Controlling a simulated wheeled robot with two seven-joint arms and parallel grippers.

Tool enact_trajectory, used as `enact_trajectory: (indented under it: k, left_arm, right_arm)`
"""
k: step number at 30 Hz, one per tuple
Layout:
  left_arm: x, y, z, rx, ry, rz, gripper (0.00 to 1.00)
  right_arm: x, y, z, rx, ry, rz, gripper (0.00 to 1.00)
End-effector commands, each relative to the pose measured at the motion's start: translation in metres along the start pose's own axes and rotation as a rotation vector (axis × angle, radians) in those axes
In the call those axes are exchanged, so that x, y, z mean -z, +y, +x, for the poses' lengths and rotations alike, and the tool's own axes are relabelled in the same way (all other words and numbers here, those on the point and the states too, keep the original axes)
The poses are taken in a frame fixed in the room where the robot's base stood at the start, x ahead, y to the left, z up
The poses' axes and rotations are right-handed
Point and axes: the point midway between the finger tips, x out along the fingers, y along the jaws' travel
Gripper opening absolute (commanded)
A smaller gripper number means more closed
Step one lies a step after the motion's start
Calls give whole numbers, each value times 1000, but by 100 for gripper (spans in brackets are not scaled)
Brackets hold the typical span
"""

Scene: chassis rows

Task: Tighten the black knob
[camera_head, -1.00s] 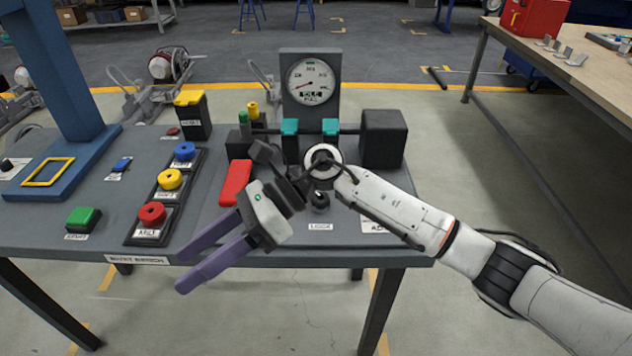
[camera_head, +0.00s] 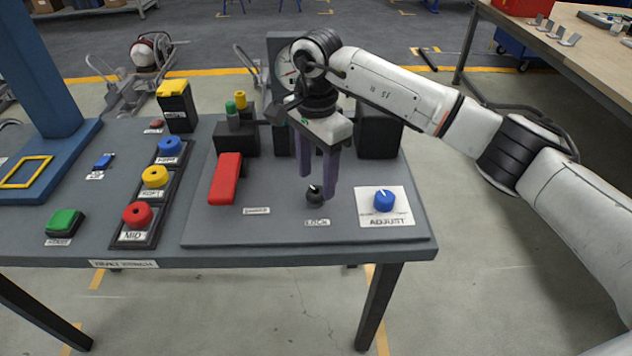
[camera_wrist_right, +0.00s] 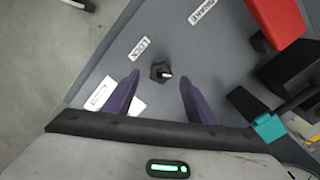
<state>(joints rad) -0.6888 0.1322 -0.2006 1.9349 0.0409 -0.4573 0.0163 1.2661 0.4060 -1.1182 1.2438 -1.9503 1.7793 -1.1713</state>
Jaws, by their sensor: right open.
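The small black knob (camera_head: 314,194) with a white pointer mark stands on the grey panel just behind its "LOCK" label (camera_head: 317,222). In the right wrist view the knob (camera_wrist_right: 161,71) lies just ahead of the gap between the fingertips, and nothing touches it. My right gripper (camera_head: 317,187) points down above the knob, its two purple fingers apart and empty. It also shows in the right wrist view (camera_wrist_right: 158,80), open. My left gripper does not show.
A blue knob (camera_head: 384,201) on a white "ADJUST" plate sits right of the black knob. A red lever (camera_head: 226,178) lies to the left. Red, yellow and blue buttons (camera_head: 137,214) stand farther left. Behind my gripper are a gauge and a black block (camera_head: 378,138).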

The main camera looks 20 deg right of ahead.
Motion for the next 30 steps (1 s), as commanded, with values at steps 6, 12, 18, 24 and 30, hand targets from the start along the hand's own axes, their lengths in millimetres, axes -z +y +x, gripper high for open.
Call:
enact_trajectory:
  k: [6, 12, 18, 24, 30]
  left_arm:
    - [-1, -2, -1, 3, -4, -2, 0]
    - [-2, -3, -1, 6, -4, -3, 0]
    - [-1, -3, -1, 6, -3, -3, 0]
    - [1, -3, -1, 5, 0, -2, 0]
    - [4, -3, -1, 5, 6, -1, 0]
  right_arm:
    - [-1, 0, 25, -2, -2, 1, 51]
    - [-1, 0, 30, 1, -2, 0, 51]
    - [-1, 0, 30, 1, -2, 0, 43]
    - [-1, 0, 30, 1, -2, 0, 10]
    - [-1, 0, 30, 0, -2, 11, 10]
